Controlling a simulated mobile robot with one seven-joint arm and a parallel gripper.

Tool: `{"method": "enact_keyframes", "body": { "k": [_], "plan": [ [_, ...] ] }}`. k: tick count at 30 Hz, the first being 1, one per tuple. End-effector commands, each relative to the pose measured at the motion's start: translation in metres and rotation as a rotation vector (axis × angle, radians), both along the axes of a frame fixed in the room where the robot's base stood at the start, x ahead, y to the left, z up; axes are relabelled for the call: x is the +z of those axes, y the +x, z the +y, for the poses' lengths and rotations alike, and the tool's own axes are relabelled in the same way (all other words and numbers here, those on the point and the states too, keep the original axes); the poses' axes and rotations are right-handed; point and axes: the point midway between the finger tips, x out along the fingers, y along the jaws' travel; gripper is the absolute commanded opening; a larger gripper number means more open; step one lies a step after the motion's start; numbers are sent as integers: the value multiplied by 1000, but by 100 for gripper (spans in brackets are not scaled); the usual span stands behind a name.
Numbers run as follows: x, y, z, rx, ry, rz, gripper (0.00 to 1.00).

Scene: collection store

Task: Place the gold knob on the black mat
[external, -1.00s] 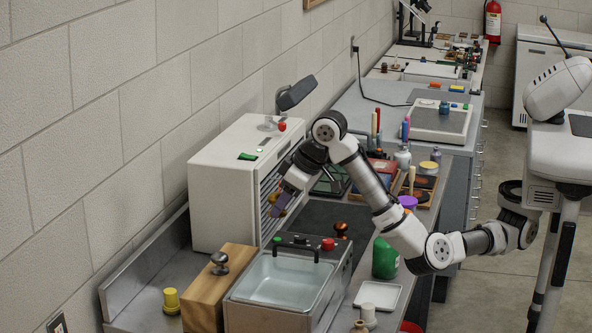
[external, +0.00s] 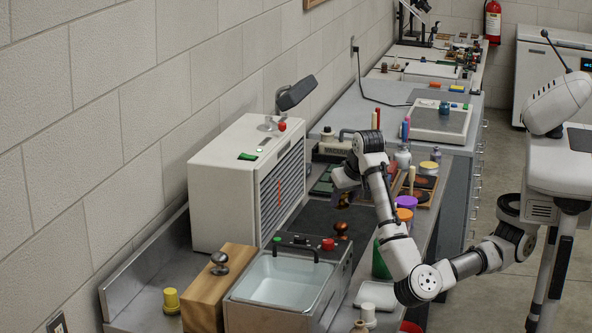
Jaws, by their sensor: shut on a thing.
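My gripper (external: 344,197) points down above the black mat (external: 312,215) and is shut on the gold knob. The knob is mostly hidden by the fingers and too small to make out clearly. The black mat lies flat on the worktop between the white cabinet and the arm, behind the sink. A copper-brown knob (external: 341,229) stands at the mat's near right side, close below my gripper.
The white slatted cabinet (external: 226,185) stands left of the mat. The water-filled sink (external: 277,283), with its black tap and red knob (external: 328,244), is in front. Purple (external: 407,202) and orange (external: 404,214) containers stand to the right. Bare mat shows left of my gripper.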

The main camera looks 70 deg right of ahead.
Motion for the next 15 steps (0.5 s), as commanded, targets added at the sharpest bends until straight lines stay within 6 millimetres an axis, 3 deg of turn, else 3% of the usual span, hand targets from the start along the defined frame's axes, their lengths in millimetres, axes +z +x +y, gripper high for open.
{"method": "enact_keyframes", "body": {
  "k": [9,15],
  "plan": [
    [-83,0,1,3,-2,0,11],
    [-108,0,1,3,-1,-2,11]
  ]
}}
